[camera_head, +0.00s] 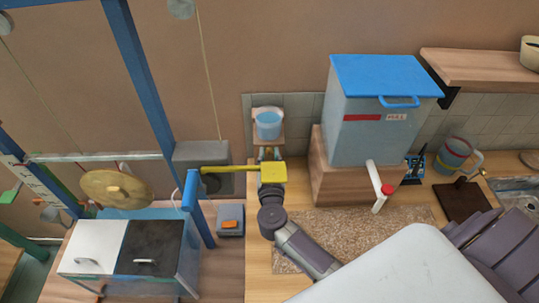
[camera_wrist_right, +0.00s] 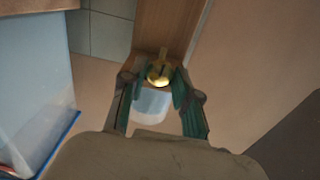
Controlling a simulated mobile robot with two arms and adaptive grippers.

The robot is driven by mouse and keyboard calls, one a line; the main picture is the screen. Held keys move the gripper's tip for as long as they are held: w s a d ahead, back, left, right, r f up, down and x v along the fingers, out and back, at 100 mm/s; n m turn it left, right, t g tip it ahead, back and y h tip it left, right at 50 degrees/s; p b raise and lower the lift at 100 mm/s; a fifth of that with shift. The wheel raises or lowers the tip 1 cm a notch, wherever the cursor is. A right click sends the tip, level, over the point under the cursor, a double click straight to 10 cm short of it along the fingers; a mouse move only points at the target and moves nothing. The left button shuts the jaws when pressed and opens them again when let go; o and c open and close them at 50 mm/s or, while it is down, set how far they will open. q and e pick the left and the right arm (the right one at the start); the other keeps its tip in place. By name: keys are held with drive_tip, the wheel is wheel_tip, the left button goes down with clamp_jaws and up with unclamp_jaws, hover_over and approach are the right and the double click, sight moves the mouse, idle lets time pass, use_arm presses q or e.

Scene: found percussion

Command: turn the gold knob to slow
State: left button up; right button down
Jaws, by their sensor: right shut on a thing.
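The gold knob (camera_wrist_right: 158,75) shows in the right wrist view, round and shiny, on a wooden piece, with a narrow pointer-like bar at its upper edge. My right gripper (camera_wrist_right: 160,88) is shut on the knob, with one dark green finger on each side. In the head view my right gripper (camera_head: 270,154) is below a wooden stand at the wall, partly covered by a yellow block. The knob cannot be made out there. No slow marking is readable in either view. My left gripper is not in view.
The yellow block (camera_head: 272,173) on a rod from a blue post overlaps my right wrist in the head view. A pale blue cup (camera_head: 268,123) is just beyond the fingers. A blue-lidded bin (camera_head: 365,135) stands right. A gong (camera_head: 117,189) hangs left.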

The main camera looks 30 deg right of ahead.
drive_tip(key=m, duration=0.9)
drive_tip(key=shift+m, duration=0.4)
drive_tip(key=m, duration=0.3)
drive_tip(key=shift+m+b, duration=0.5)
drive_tip(key=shift+m, duration=1.8)
drive_tip(key=c, duration=0.9)
unclamp_jaws()
drive_tip(key=shift+o, duration=0.2)
